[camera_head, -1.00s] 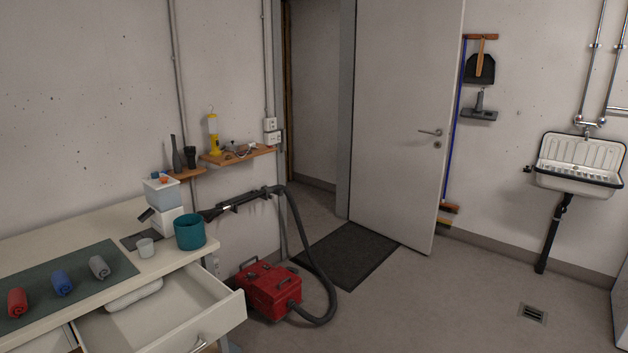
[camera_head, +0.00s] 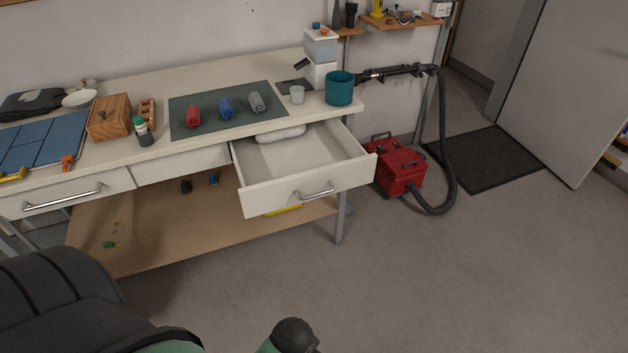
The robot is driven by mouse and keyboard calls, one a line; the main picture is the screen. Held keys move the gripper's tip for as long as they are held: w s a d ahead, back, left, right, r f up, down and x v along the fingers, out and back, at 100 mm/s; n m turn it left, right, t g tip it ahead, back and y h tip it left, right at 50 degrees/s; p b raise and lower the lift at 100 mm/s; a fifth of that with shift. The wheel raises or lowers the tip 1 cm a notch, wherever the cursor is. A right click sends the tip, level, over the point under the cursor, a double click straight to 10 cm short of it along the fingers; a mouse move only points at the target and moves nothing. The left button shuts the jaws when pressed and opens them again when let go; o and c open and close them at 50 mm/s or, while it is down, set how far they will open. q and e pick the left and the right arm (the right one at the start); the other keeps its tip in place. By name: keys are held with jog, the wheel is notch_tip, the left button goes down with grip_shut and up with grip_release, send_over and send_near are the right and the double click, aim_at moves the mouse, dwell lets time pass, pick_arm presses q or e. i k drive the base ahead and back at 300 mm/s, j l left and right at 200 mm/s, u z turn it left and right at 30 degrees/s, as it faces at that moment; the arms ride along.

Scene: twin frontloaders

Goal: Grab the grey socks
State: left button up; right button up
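The grey socks (camera_head: 257,102) are a small rolled bundle at the right end of a dark green mat (camera_head: 208,120) on the workbench. A blue rolled bundle (camera_head: 226,108) and a red rolled bundle (camera_head: 193,116) lie to their left on the same mat. All three are apart from each other. Neither of my grippers shows in the head view.
An open, mostly empty drawer (camera_head: 316,193) juts out below the mat, with a white item at its back. A teal pot (camera_head: 340,89) and a white cup (camera_head: 297,94) stand right of the mat. A red vacuum (camera_head: 399,168) is on the floor. A wooden box (camera_head: 109,117) stands left.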

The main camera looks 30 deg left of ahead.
aim_at(257, 105)
jog(key=u, duration=1.45)
